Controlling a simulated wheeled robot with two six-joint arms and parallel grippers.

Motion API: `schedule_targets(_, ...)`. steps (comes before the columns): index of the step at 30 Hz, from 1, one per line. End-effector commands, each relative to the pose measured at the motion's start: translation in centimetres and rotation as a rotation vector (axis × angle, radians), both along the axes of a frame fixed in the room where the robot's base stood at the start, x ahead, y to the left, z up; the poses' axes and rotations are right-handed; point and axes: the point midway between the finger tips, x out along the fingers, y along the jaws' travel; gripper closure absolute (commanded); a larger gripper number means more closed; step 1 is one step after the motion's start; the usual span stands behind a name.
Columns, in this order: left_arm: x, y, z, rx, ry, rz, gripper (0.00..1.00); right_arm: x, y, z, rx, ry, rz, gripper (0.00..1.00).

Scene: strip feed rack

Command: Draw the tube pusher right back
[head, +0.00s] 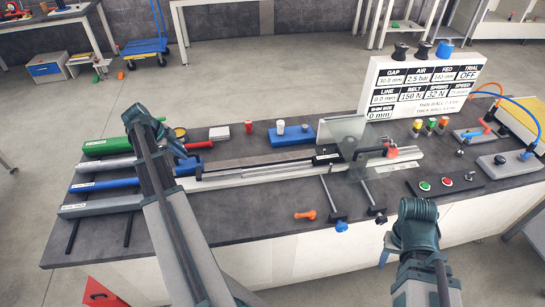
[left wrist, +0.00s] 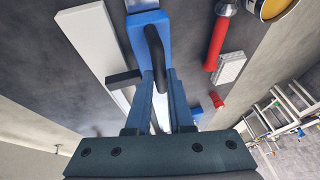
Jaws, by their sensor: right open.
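The tube pusher, a blue block with a black handle, is at the left end of the long rail (head: 250,174) in the head view (head: 190,169). In the left wrist view, the blue pusher (left wrist: 140,22) and its black handle (left wrist: 155,50) are at the top middle. My left gripper (head: 180,152) is over the pusher, its fingers (left wrist: 161,78) on either side of the handle and appearing closed on it. My right gripper (head: 415,212) is open and empty in front of the bench, its fingertips hard to make out.
Green, grey and blue tubes (head: 103,187) lie on a rack at the left. A clear guard (head: 352,140) stands over the rail's right part. A control panel (head: 445,182) and white display board (head: 425,85) are at the right. An orange object (head: 305,215) lies near the front edge.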

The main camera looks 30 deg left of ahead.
Motion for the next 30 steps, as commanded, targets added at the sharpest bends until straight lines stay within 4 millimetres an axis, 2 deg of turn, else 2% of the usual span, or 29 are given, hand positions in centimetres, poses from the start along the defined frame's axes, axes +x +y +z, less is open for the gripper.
schedule_targets(1, -0.1, 0.0, 0.0, 0.000, 0.001, 0.000, 0.71, 0.0, 0.0, 0.0, 0.000, 0.000, 0.000, 0.50)
schedule_targets(4, 0.0, 0.0, 0.0, 0.001, 0.001, 0.000, 0.53, 0.0, 0.0, 0.0, 0.000, 0.000, 0.000, 0.50)
schedule_targets(5, 0.0, 0.0, 0.0, 0.001, 0.001, 0.000, 0.50, 0.0, 0.0, 0.0, 0.000, 0.000, 0.000, 0.50)
schedule_targets(17, -0.1, 0.0, 0.5, 0.000, 0.000, 0.000, 0.50, 0.0, 0.0, 0.5, 0.000, 0.000, 0.000, 0.50)
schedule_targets(30, -1.7, 0.6, 4.4, 0.000, 0.000, 0.001, 0.50, 0.0, 0.0, 4.3, 0.000, 0.000, 0.000, 0.50)
